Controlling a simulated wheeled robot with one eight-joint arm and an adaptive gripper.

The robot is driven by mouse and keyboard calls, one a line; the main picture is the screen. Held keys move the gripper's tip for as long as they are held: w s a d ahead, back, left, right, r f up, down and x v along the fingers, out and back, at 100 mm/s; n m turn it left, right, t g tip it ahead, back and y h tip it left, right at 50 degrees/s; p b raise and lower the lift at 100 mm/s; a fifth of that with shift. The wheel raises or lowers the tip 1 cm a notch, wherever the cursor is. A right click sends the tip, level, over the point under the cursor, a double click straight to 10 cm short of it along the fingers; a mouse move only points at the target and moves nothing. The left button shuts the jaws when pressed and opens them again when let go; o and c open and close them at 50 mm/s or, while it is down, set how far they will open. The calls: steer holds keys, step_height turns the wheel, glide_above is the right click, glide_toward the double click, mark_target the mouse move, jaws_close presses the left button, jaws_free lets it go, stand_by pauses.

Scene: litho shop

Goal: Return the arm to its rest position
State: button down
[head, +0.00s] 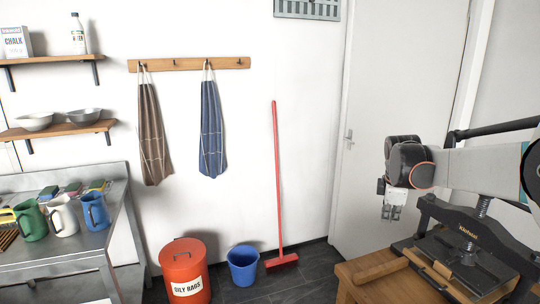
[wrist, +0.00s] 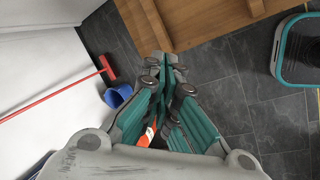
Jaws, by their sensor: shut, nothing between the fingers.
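My gripper (head: 393,208) hangs at the end of my grey and white arm on the right side of the head view. It is in the air, apart from the black press (head: 470,232) and the wooden bench (head: 392,290) beside and below it. In the wrist view my gripper (wrist: 168,62) points down, with its teal-sided fingers drawn together. Nothing shows held between them.
A red lidded can marked oily rags (head: 184,272), a blue bucket (head: 242,266) and a red broom (head: 277,180) stand along the wall. A metal sink unit (head: 60,225) holds jugs at left. A closed white door (head: 385,90) is behind my arm. Dark tiled floor shows bare.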

steer(key=s+a+r+m+t, duration=0.1)
steer(key=s+a+r+m, duration=0.4)
steer(key=s, duration=0.5)
steer(key=s+a+f+m+t, duration=0.1)
steer(key=s+a+f+m, duration=0.1)
steer(key=s, duration=0.5)
steer(key=s+a+f+m+t+y, duration=0.1)
steer(key=s+a+m, duration=0.3)
steer(key=s, duration=0.4)
steer(key=s+a+f+m+y, duration=0.1)
steer(key=s+a, duration=0.3)
steer(key=s, duration=0.4)
steer(key=shift+a+f+m+t, duration=0.2)
steer(key=shift+f+m+t, duration=0.2)
steer(key=shift+f+m, duration=0.5)
